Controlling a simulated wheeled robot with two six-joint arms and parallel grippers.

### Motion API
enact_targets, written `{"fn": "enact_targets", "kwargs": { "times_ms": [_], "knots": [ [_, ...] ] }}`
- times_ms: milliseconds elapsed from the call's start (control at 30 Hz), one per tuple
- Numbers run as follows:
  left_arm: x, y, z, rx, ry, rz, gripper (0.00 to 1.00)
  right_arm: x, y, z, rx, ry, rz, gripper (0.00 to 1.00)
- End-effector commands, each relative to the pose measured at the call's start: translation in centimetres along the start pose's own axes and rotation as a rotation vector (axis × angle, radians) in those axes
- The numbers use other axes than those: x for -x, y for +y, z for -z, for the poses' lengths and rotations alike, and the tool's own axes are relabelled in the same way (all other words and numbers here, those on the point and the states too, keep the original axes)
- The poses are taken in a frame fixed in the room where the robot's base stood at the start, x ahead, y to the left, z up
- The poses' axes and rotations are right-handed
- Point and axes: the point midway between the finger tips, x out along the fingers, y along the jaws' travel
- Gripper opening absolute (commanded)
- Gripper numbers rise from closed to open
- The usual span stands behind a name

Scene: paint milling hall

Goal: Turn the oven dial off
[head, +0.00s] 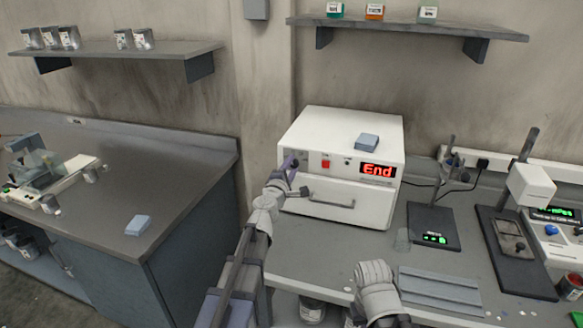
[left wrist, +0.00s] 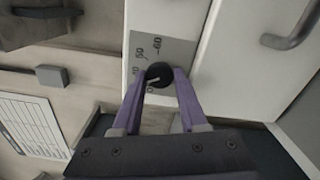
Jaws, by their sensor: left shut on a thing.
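The white oven (head: 300,140) stands on the bench with a red "End" display (head: 378,170). In the left wrist view, its black dial (left wrist: 159,74) sits on a grey scale plate (left wrist: 172,50) with numbers, 40, 50 and 60 among them. A pale mark on the dial points toward the lower left of that picture. My left gripper (head: 290,175) is at the oven's front left; its purple fingers (left wrist: 160,78) are shut on the dial, one on each side. In the head view the gripper hides the dial. My right forearm shows at the bottom, but its fingers do not.
The oven door handle (head: 333,201) is just right of my left gripper. A blue-grey block (head: 367,141) lies on the oven. The side bench (head: 110,190) holds another block (head: 138,225).

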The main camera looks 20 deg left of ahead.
Motion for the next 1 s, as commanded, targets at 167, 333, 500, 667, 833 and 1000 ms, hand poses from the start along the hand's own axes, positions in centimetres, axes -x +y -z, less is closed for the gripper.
{"fn": "enact_targets", "kwargs": {
  "times_ms": [167,333,500,667,833,1000],
  "knots": [
    [0.09,-0.11,0.01,0.168,0.001,0.000,0.00,-0.10,-0.01,0.01,0.000,0.000,0.000,0.00],
    [0.09,-0.16,-0.01,0.327,0.001,0.000,0.00,-0.15,-0.01,0.01,0.000,0.000,0.000,0.00],
    [0.10,-0.21,-0.03,0.475,0.000,0.000,0.00,-0.19,-0.02,0.01,0.000,0.000,0.000,0.00],
    [0.11,-0.25,-0.06,0.592,0.000,0.000,0.00,-0.22,-0.02,0.01,0.000,0.000,0.000,0.00],
    [0.12,-0.28,-0.09,0.689,0.000,0.000,0.00,-0.24,-0.02,0.01,0.000,0.000,0.000,0.00],
    [0.13,-0.30,-0.11,0.752,0.000,0.000,0.00,-0.25,-0.02,0.01,0.000,0.000,0.000,0.00]
  ]
}}
